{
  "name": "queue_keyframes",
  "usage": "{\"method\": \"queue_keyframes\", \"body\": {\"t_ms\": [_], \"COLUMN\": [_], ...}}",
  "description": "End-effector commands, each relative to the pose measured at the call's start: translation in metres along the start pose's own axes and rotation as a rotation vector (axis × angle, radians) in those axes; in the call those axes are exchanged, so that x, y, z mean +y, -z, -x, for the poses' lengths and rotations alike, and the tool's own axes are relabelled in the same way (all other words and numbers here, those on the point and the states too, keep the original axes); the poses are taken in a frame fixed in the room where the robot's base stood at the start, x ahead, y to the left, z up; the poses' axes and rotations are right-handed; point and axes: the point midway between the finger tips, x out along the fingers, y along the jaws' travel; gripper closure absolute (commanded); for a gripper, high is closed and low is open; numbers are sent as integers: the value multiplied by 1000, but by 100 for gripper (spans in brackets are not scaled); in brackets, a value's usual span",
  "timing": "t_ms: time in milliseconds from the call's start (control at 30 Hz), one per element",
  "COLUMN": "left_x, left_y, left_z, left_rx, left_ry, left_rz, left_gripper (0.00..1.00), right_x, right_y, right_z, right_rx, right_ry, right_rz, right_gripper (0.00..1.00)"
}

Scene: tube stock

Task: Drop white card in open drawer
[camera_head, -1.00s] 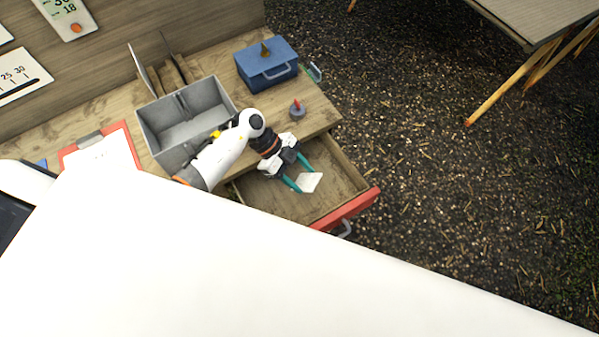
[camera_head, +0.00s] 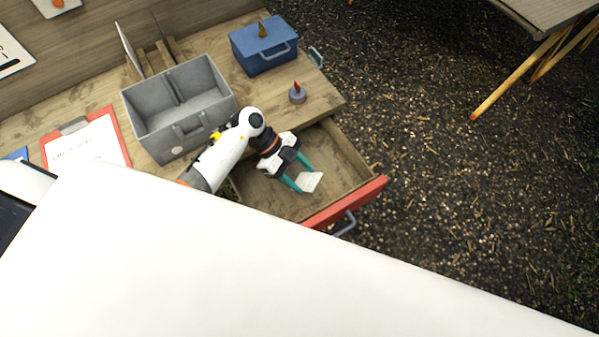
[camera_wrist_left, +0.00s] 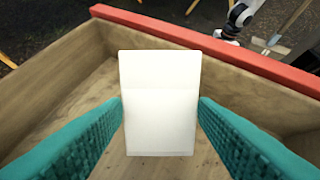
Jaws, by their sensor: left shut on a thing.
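The white card (camera_head: 309,181) is held between the teal fingertips of my left gripper (camera_head: 303,176), over the open drawer. The drawer has wooden walls and a red front (camera_head: 346,203) with a grey handle. In the left wrist view the card (camera_wrist_left: 160,105) stands between both fingers (camera_wrist_left: 160,118), with the drawer's wooden floor and walls around it and the red front edge (camera_wrist_left: 215,50) beyond. I cannot tell how far the card is above the drawer floor. My right gripper is not seen in the head view.
On the wooden bench stand an open grey metal box (camera_head: 180,110), a blue case (camera_head: 264,46) and a small grey piece with a red tip (camera_head: 297,93). A red clipboard (camera_head: 122,140) lies at the left. Another table (camera_head: 545,12) stands at the upper right.

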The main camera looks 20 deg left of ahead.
Motion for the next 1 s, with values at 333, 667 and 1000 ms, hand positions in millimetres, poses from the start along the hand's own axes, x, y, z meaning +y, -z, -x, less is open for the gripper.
{"method": "queue_keyframes", "body": {"t_ms": [333,667,1000], "left_x": [0,1,0], "left_y": [0,2,2], "left_z": [0,18,88], "left_rx": [0,3,5], "left_ry": [0,-4,-2], "left_rz": [0,-2,-3], "left_gripper": [21,21,21], "right_x": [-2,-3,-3], "right_y": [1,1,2], "right_z": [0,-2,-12], "right_rx": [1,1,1], "right_ry": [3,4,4], "right_rz": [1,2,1], "right_gripper": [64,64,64]}}
